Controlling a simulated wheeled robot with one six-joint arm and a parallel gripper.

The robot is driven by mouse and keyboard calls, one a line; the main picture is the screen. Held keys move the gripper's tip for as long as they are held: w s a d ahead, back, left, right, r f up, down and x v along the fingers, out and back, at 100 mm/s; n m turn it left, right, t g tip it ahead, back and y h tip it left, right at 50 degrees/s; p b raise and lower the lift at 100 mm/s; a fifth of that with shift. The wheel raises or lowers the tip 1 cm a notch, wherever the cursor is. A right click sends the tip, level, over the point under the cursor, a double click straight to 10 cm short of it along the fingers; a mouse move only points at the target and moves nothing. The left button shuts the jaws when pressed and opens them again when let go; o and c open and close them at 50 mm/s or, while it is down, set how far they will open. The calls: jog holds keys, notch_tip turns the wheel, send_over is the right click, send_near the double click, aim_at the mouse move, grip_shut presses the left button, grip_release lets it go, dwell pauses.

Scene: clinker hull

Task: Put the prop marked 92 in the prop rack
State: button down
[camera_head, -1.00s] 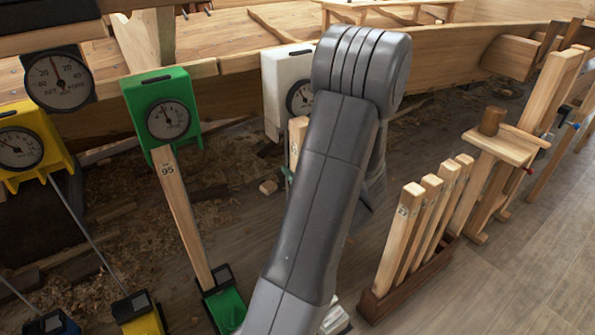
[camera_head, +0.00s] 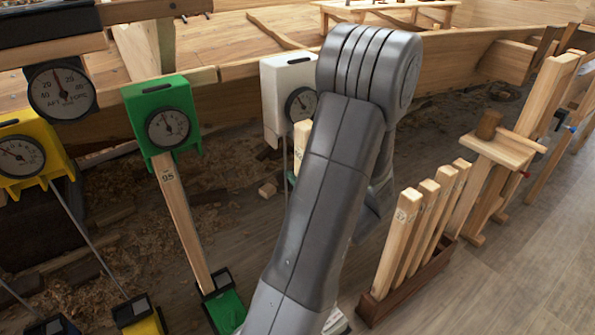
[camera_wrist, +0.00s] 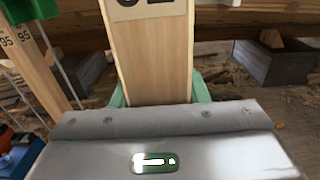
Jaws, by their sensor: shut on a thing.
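My gripper (camera_wrist: 160,92) has green fingertips on both sides of an upright wooden prop (camera_wrist: 148,55) and is shut on it. The prop's dark number label is cut off by the top of the wrist view, so I cannot read it fully. In the head view the prop's pale top (camera_head: 302,132) shows just left of my arm, below the white gauge box (camera_head: 288,88); my arm hides the rest of it and my gripper. The prop rack (camera_head: 405,290) is a low brown tray at right, holding several upright wooden props.
A green gauge box (camera_head: 163,112) stands over a prop marked 95 (camera_head: 182,215). A yellow gauge box (camera_head: 30,150) is at far left. The wooden hull (camera_head: 450,60) runs behind. A wooden stand (camera_head: 500,150) is behind the rack. Floor (camera_head: 490,285) right of the rack is clear.

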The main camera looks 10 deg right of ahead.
jog(key=v, duration=1)
jog(key=shift+s, duration=0.25)
jog(key=shift+w+d, duration=0.1)
